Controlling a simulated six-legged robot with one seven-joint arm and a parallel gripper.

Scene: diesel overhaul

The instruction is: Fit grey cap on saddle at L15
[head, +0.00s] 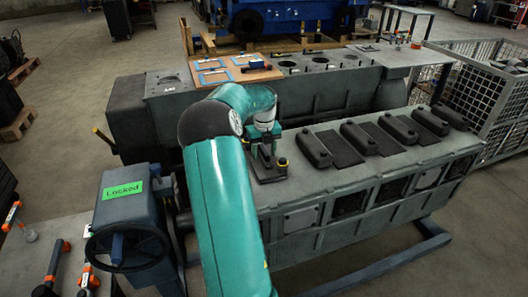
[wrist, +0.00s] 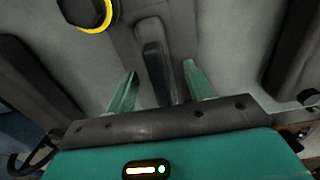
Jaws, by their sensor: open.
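My gripper (wrist: 158,82) is open. In the wrist view its two green fingers stand on either side of a narrow dark grey block (wrist: 154,65), with gaps showing. The block rises from a grey strip; I cannot tell whether it is the grey cap or part of the saddle. In the head view my gripper (head: 268,160) is low over the left end of the long grey engine block (head: 300,195), partly hidden by my arm. Several dark rounded pieces, one of them nearest my gripper (head: 313,150), lie along its top between flat dark pads (head: 338,148). No L15 label is readable.
A yellow-ringed dark knob (wrist: 88,12) is close left of the fingers. A blue-grey handwheel stand (head: 135,225) with a green "Locked" sign (head: 123,189) is at left. Another long grey casing (head: 320,88) with boards stands behind, and a mesh cage (head: 490,95) at right.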

